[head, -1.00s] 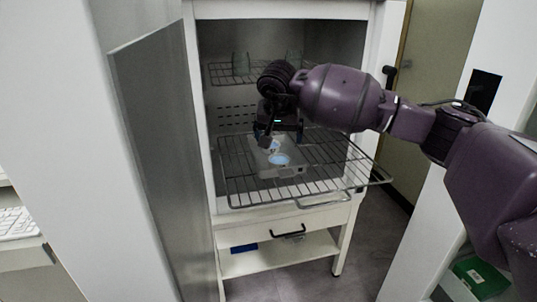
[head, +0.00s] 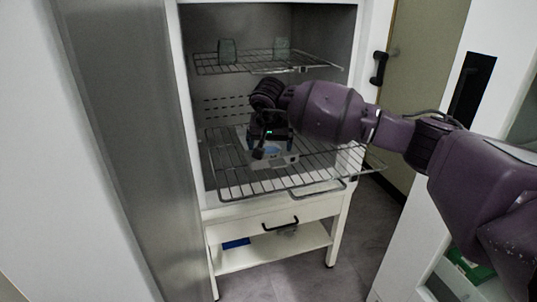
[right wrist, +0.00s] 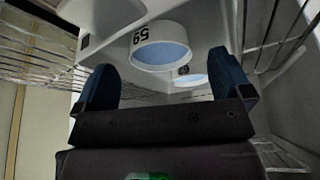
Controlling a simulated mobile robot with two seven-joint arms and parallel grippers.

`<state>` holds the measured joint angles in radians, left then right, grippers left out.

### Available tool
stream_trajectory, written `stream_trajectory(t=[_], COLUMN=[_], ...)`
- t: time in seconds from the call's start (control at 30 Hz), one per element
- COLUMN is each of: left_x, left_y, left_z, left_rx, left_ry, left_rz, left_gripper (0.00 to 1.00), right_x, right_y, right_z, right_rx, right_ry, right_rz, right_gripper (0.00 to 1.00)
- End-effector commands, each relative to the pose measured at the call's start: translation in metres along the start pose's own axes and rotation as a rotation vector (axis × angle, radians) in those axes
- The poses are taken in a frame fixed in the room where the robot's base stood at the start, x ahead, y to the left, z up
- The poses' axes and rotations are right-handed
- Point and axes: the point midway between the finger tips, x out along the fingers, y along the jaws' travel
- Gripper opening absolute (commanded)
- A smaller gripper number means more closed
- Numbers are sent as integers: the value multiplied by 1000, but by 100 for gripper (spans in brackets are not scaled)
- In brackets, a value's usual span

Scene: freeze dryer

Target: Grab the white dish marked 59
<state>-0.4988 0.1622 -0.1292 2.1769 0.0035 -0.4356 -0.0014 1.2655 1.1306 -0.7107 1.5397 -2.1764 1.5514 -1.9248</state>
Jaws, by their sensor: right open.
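The white dish marked 59 (right wrist: 160,47), with a pale blue inside, shows in the right wrist view, upside down in the picture. It lies ahead of and between the two blue fingers of my right gripper (right wrist: 165,85), which is open and empty. A second white dish with a blue inside (right wrist: 190,79) lies behind it, its marking too small to read surely. In the head view my right gripper (head: 268,146) is over the pale tray (head: 288,161) on the lower wire rack and mostly hides the dishes. My left gripper is not in view.
The lower wire rack (head: 240,188) sticks out from the open cabinet. An upper wire rack (head: 255,66) holds two clear glass vessels (head: 227,51). The open metal door (head: 125,140) stands at the left. A drawer and shelf (head: 270,262) are below.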

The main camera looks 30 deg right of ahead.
Motion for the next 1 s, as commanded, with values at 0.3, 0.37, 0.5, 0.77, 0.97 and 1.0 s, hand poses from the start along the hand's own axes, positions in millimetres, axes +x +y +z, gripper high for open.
stream_trajectory(t=[0.3,0.37,0.5,0.77,0.97,1.0], left_x=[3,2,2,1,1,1], left_y=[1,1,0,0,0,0], left_z=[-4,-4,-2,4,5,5], left_rx=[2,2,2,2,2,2], left_ry=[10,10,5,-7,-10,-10], left_rz=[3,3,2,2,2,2], left_gripper=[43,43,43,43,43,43], right_x=[19,19,19,19,19,19], right_y=[-1,-1,-1,0,0,0], right_z=[0,0,1,1,1,1], right_rx=[0,0,-1,-1,-1,-1], right_ry=[0,0,0,-1,-1,-1], right_rz=[-1,-1,-1,-1,-1,-1], right_gripper=[97,97,77,43,39,39])
